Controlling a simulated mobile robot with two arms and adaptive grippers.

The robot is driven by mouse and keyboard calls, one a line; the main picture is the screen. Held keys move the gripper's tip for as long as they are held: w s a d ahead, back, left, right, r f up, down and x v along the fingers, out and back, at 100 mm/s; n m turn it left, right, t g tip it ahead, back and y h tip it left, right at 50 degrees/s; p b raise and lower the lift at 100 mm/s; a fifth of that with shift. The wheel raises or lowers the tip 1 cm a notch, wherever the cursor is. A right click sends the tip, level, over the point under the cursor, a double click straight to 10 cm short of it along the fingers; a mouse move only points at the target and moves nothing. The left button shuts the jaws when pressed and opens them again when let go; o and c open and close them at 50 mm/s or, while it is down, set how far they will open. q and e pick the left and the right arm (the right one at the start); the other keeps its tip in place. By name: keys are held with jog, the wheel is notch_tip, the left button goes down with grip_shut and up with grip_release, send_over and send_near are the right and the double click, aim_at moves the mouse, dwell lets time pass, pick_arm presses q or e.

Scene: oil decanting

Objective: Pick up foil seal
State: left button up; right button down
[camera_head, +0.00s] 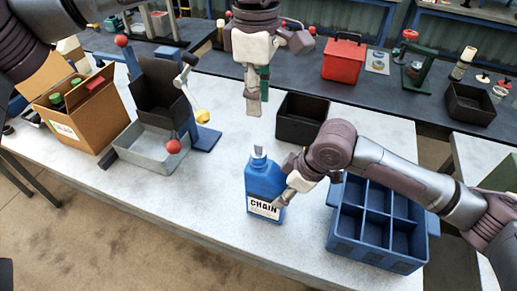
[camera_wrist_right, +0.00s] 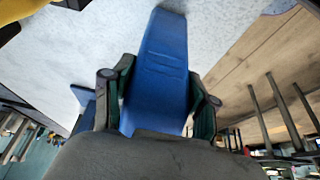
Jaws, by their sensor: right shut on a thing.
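A blue bottle (camera_head: 263,187) with a white "CHAIN" label stands upright on the light table. A small silvery piece, which looks like the foil seal (camera_head: 258,152), is at its mouth; I cannot tell how firmly it sits there. My right gripper (camera_head: 284,195) is shut on the bottle from the right side. In the right wrist view the blue bottle (camera_wrist_right: 160,65) lies between both fingers. My left gripper (camera_head: 254,108) points down above and behind the bottle, apart from the seal. Its fingers overlap in this view, so their opening is unclear.
A blue divided crate (camera_head: 338,238) stands right of the bottle, and a black bin (camera_head: 279,128) behind it. A grey tray (camera_head: 137,163), a stand with a yellow piece (camera_head: 203,116) and a cardboard box (camera_head: 63,130) are at left. The table front left of the bottle is clear.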

aim_at(258, 145)
pick_arm(q)
jog(key=shift+m, duration=0.3)
notch_tip(258, 145, down, 12)
jog(key=shift+w, duration=0.15)
grip_shut()
